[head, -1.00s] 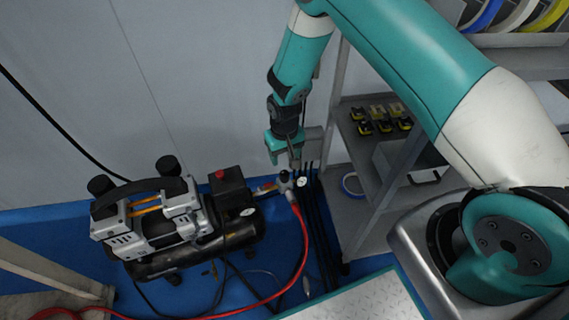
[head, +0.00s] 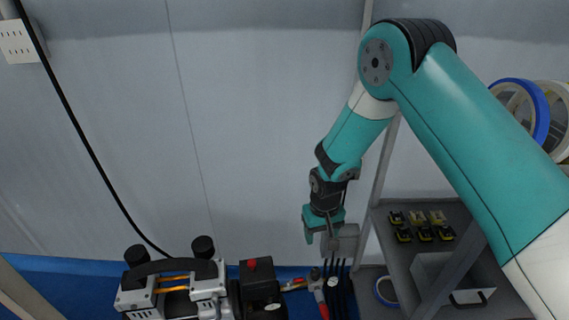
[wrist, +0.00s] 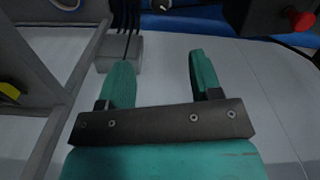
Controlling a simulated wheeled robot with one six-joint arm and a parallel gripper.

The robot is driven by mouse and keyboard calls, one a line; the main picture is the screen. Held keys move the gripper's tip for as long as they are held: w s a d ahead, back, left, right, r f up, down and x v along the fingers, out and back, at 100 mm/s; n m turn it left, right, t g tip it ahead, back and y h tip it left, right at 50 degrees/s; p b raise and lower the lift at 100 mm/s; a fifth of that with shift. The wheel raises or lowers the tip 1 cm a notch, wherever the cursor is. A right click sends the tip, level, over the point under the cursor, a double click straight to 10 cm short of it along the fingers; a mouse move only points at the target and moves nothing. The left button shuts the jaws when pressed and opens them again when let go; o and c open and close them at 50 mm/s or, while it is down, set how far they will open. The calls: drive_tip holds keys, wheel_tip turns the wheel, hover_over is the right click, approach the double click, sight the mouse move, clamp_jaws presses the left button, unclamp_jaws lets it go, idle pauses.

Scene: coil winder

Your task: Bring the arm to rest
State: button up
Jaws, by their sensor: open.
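My gripper (head: 322,236) hangs at the end of my teal and white arm in the head view, pointing down in front of the pale wall. In the wrist view my gripper (wrist: 155,80) shows two teal fingers well apart with nothing between them. A small grey box (head: 343,240) appears right beside the fingers in the head view; it also shows beyond the left finger in the wrist view (wrist: 120,54). I cannot tell whether they touch. The arm is bent at a raised elbow.
A compressor (head: 180,287) stands at the lower left, with black cables (head: 334,270) hanging below the grey box. A grey shelf (head: 392,250) with several small yellow and black items (head: 425,234) stands right of my gripper. Spools (head: 525,107) sit higher right.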

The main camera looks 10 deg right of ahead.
wheel_tip(320, 180, up, 12)
drive_tip(key=s+a+n+y, duration=0.1)
drive_tip(key=s+a, duration=0.2)
drive_tip(key=s+a+r+n+y, duration=0.25)
drive_tip(key=s+r+n, duration=0.25)
drive_tip(key=s+r, duration=1.65)
wheel_tip(320, 180, up, 22)
drive_tip(key=s+p, duration=0.1)
drive_tip(key=p, duration=2.3)
drive_tip(key=shift+s+d+y, duration=0.2)
drive_tip(key=shift+d+y, duration=0.15)
drive_tip(key=shift+d, duration=0.1)
